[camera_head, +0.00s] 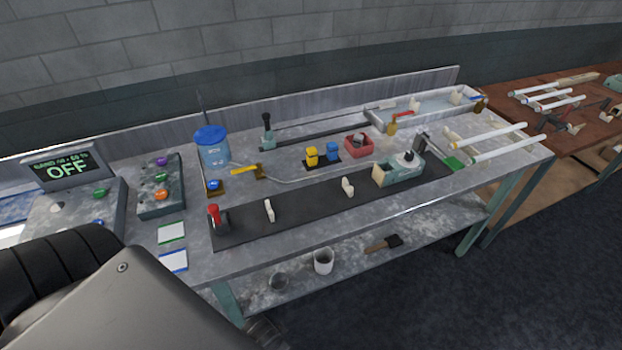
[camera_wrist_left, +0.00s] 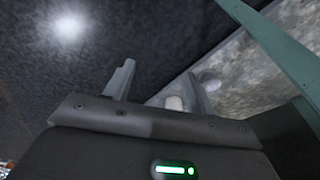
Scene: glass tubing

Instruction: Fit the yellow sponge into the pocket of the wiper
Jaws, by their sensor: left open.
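A small yellow block (camera_head: 312,156), which looks like the yellow sponge, stands beside a blue block (camera_head: 332,151) on a black base near the middle of the bench. I cannot tell for sure which thing is the wiper; a tool with a black upright handle (camera_head: 267,130) stands at the back of the bench, and no pocket can be made out. My left gripper (camera_wrist_left: 162,90) is open, with nothing held between its fingers in the left wrist view. It is away from the yellow block, low by the bench's front. My right gripper is not in view.
The bench (camera_head: 375,222) carries a blue-lidded container (camera_head: 212,147), a red box (camera_head: 359,145), a button box (camera_head: 161,186) and glass tubes (camera_head: 490,136). A white cup (camera_head: 323,261) and a brush (camera_head: 384,243) lie on the lower shelf. A bench leg (camera_wrist_left: 275,45) is close to my left gripper.

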